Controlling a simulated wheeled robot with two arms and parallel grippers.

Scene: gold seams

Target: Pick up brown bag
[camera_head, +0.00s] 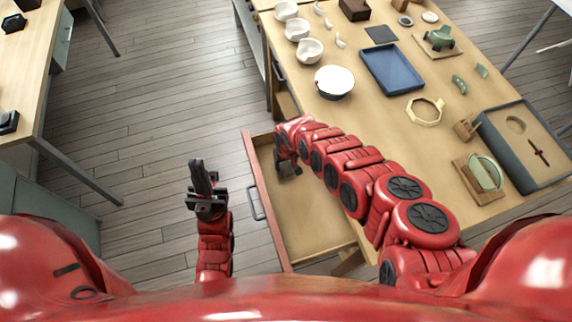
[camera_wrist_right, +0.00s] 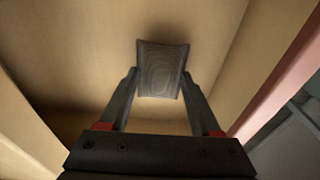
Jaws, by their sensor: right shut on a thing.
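The brown bag (camera_wrist_right: 161,70) looks like a small dark grey-brown piece with a curved line pattern in the right wrist view. My right gripper (camera_wrist_right: 158,88) is shut on it, one finger at each side. Both are inside the open drawer (camera_head: 310,215). In the head view my right gripper (camera_head: 289,168) is at the drawer's far end, and the bag is hidden or too small to make out there. My left gripper (camera_head: 201,180) is over the floor, left of the drawer and away from the bag. I cannot tell its finger gap.
The drawer's red front (camera_head: 263,195) sticks out left of the workbench (camera_head: 390,110). White bowls (camera_head: 309,50), a blue tray (camera_head: 392,70) and a grey tray (camera_head: 525,140) stand on the bench. Another table (camera_head: 30,60) is at far left, with clear floor between.

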